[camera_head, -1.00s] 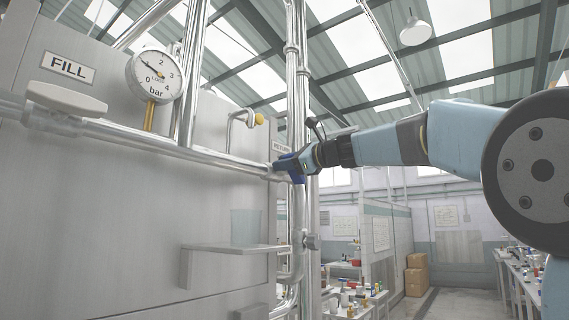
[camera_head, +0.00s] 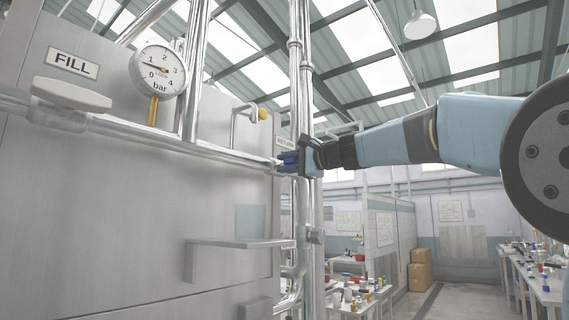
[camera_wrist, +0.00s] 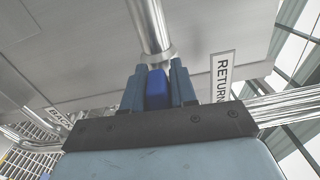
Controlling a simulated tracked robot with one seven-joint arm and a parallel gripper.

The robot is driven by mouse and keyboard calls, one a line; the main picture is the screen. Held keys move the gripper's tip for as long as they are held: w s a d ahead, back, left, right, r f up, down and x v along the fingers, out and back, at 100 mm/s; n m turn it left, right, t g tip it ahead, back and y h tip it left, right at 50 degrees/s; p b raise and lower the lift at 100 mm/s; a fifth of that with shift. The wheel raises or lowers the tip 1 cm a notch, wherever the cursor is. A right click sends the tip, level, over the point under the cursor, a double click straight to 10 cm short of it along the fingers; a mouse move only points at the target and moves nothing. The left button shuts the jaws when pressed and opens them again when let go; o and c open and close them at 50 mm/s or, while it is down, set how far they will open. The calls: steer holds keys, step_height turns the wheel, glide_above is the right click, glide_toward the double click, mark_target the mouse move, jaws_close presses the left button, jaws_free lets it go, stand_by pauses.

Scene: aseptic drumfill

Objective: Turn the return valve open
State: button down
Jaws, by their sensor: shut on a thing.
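The return valve's blue handle (camera_wrist: 157,88) sits between the two fingers of my gripper (camera_wrist: 159,86) in the wrist view. My gripper is shut on it, in front of a steel pipe with a collar (camera_wrist: 155,55). The RETURN label (camera_wrist: 221,78) is to the right of the fingers. In the head view my gripper (camera_head: 289,160) reaches in from the right to the pipework at the cabinet's right edge. The blue handle (camera_head: 287,157) shows there lying roughly level, partly hidden by the fingers. The valve body is mostly hidden.
A steel cabinet (camera_head: 120,215) fills the left, with a FILL label (camera_head: 72,63), a pressure gauge (camera_head: 158,71) reading around 1 bar or below, and a grey fill handle (camera_head: 72,94). A shelf (camera_head: 235,243) holds a clear beaker (camera_head: 249,221). Vertical pipes (camera_head: 301,60) stand close to my gripper.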

steer(key=shift+w+f+n, duration=0.1)
steer(key=shift+f+n, duration=0.3)
steer(key=shift+n, duration=0.1)
steer(key=c, duration=1)
jaws_free()
steer(key=shift+r, duration=0.1)
steer(key=shift+r, duration=0.1)
steer(key=shift+s+d, duration=0.4)
steer(key=shift+d, duration=0.1)
steer(key=v, duration=1.2)
steer(key=shift+s+d, duration=0.25)
steer(key=s+d+f+n+g+h, duration=0.1)
steer(key=s+d+f+h, duration=0.3)
steer(key=s+f, duration=0.4)
steer(key=s+d+f+n+g+h, duration=0.2)
steer(key=s+f, duration=0.6)
steer(key=f, duration=1.3)
steer(key=s+d+f+n+g+h, duration=0.2)
steer(key=s+d+f+n+h, duration=0.2)
steer(key=f, duration=1.1)
steer(key=s+d+h, duration=0.2)
steer(key=s+h, duration=0.2)
